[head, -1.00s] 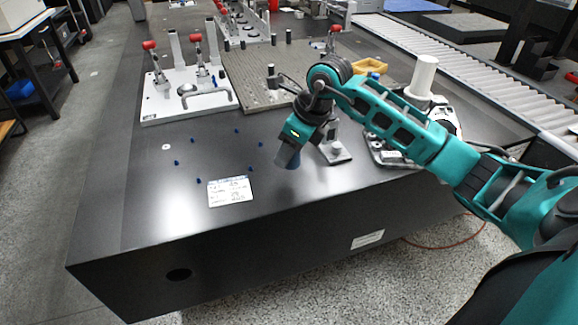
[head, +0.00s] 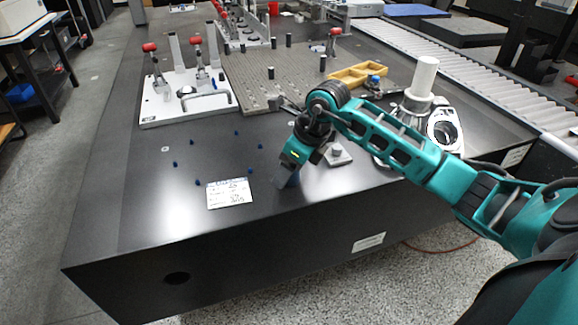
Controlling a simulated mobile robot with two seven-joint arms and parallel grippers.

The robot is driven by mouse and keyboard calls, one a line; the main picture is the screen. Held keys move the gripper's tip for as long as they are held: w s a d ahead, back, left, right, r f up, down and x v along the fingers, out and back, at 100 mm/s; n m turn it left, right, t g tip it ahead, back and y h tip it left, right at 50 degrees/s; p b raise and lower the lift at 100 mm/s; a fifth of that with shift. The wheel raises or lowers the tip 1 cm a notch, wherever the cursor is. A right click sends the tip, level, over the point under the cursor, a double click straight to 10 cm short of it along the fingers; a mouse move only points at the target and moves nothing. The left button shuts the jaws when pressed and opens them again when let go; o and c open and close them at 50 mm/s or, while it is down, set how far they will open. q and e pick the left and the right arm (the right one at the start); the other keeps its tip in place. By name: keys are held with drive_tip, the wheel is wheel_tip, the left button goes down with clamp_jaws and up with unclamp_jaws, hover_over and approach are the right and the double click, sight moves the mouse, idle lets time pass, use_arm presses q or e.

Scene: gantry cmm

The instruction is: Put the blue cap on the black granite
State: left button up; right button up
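The black granite (head: 130,215) is the large dark table slab filling the middle of the head view. Several small blue pieces (head: 236,132) stand scattered on its front left part; I cannot tell whether any is the blue cap. My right gripper (head: 284,181) points down over the front of the granite, right of the white label card. Its fingers are small and blurred, so I cannot tell their opening or whether they hold anything. My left gripper is out of view.
A white written card (head: 229,194) lies left of my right gripper. A white clamp fixture (head: 165,107), a grey perforated plate (head: 250,70) and a white cylinder (head: 424,76) stand behind. A roller conveyor (head: 470,75) runs along the right. The front left granite is mostly clear.

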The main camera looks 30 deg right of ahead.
drive_tip(key=shift+r, duration=0.2)
drive_tip(key=p+v, duration=0.2)
drive_tip(key=v, duration=1)
drive_tip(key=shift+p, duration=0.3)
drive_tip(key=shift+w, duration=0.1)
